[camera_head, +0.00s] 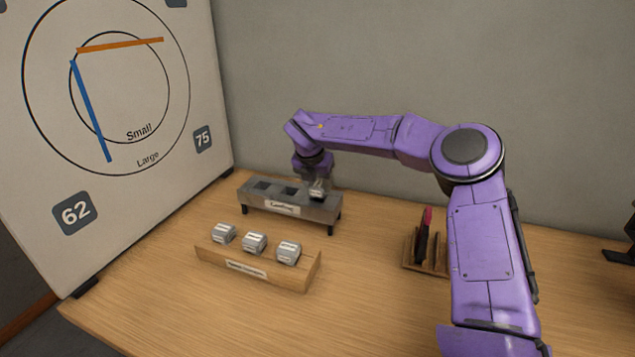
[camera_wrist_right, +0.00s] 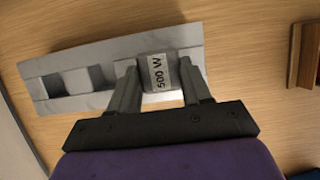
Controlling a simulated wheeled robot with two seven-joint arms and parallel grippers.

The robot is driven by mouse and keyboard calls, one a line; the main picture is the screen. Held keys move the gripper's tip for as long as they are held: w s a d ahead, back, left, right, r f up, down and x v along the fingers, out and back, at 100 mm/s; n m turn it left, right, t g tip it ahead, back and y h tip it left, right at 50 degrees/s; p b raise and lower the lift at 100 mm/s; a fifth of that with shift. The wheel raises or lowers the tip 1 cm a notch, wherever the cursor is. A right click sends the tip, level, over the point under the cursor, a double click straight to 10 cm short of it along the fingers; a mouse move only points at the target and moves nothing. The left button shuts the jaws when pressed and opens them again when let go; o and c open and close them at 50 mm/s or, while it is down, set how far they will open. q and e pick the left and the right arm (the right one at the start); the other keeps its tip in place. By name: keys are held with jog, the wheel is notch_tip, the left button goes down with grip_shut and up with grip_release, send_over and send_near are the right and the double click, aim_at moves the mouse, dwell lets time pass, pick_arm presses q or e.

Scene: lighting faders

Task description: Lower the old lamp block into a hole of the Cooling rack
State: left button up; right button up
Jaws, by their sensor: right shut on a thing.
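The Cooling rack (camera_head: 246,197) is a long grey metal block on short dark legs with a white label on its front. Two square holes show free in its left part. My right gripper (camera_head: 317,182) points down over the rack's right end. It is shut on the grey lamp block (camera_head: 318,192), which is marked "500 W" in the right wrist view (camera_wrist_right: 158,72). There the fingers (camera_wrist_right: 160,90) stand on both sides of the block, over the rack (camera_wrist_right: 38,92). How far the block sits in a hole is hidden. My left gripper is out of view.
A wooden holder (camera_head: 235,263) with three grey blocks (camera_head: 254,243) stands in front of the rack. A small wooden stand (camera_head: 424,266) with upright dark and pink pieces is to the right. A large white dial board (camera_head: 130,185) rises at the left. The table's front is clear.

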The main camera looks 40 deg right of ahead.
jog(key=shift+f+b, duration=0.35)
jog(key=shift+b, duration=0.05)
dwell(0.4)
jog(key=o, duration=1.4)
jog(key=shift+r+p, duration=2.85)
jog(key=shift+r, duration=1.25)
jog(key=shift+f, duration=0.1)
